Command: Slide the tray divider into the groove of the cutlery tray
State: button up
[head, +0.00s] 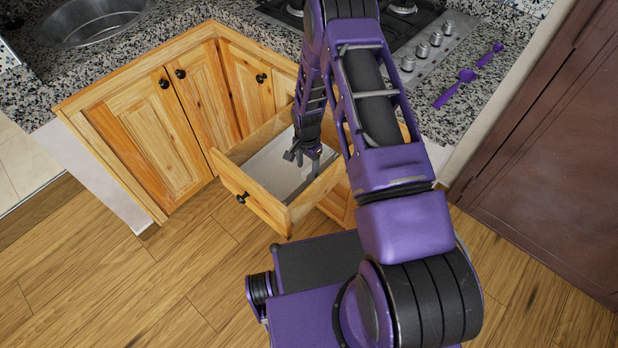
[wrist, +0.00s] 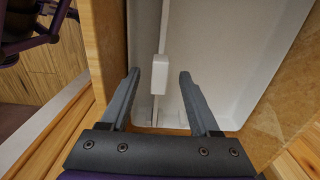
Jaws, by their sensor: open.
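The white cutlery tray (head: 281,172) lies inside the open wooden drawer, and its floor and walls fill the middle of the wrist view (wrist: 228,75). The tray divider (wrist: 158,73) is a thin white strip with a block-like grip tab, standing lengthwise in the tray. I cannot tell how deep it sits in the groove, which is hidden. My gripper (wrist: 160,75) is open, with its two grey fingers on either side of the tab and a gap showing on both sides. In the head view my gripper (head: 303,158) reaches down into the drawer.
The drawer's wooden front (head: 253,203) is pulled out and its side walls stand close around my gripper. Wooden cabinets (head: 150,140) lie to the left.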

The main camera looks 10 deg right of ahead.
aim_at(309, 175)
jog(key=shift+w+d+f, duration=0.1)
jog(key=shift+d+f, duration=0.05)
jog(key=shift+f, duration=1.3)
jog(key=shift+w+d+f, duration=0.1)
jog(key=shift+d+f, duration=0.05)
jog(key=shift+f, duration=1.3)
grip_shut()
